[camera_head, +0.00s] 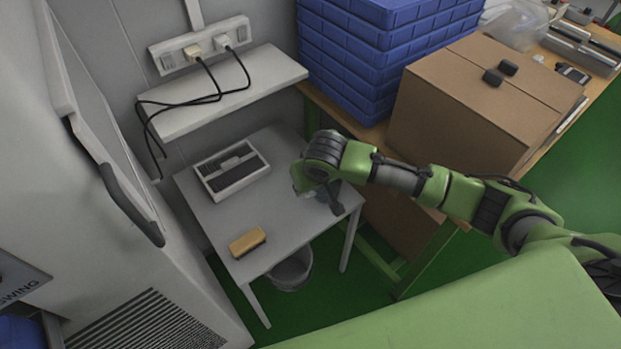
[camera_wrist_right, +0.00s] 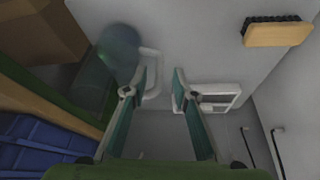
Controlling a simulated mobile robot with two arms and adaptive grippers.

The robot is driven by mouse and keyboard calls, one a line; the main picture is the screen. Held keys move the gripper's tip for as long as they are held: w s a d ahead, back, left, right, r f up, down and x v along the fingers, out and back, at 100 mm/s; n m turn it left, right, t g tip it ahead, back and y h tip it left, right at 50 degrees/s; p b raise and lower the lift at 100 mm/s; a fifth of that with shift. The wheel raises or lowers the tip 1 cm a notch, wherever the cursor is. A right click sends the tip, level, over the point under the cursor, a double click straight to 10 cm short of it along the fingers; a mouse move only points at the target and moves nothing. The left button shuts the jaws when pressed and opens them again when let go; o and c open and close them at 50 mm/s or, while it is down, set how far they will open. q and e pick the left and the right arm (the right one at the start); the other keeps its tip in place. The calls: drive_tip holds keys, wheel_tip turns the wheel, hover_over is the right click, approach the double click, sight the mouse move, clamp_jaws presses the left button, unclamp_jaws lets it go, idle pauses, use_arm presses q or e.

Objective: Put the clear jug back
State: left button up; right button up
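The clear jug (camera_wrist_right: 118,48) shows in the right wrist view as a bluish see-through body at the upper left, with a pale handle (camera_wrist_right: 153,72) on its right side. In the head view it is mostly hidden behind my right gripper (camera_head: 328,200), at the right end of the small grey table (camera_head: 205,215). In the wrist view the fingers of my right gripper (camera_wrist_right: 159,82) are apart, and the handle lies close by the left fingertip. I cannot tell whether they touch. My left gripper is not in view.
A white tray with dark slots (camera_head: 213,187) and a wooden brush (camera_head: 247,242) lie on the table. A bin (camera_head: 290,270) stands below. Blue crates (camera_head: 375,60) and a cardboard box (camera_head: 455,110) stand on the bench behind. A shelf with cables (camera_head: 250,85) overhangs the table's back.

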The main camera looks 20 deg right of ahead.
drive_tip(key=v, duration=0.7)
drive_tip(key=shift+r, duration=0.3)
drive_tip(key=shift+s, duration=0.15)
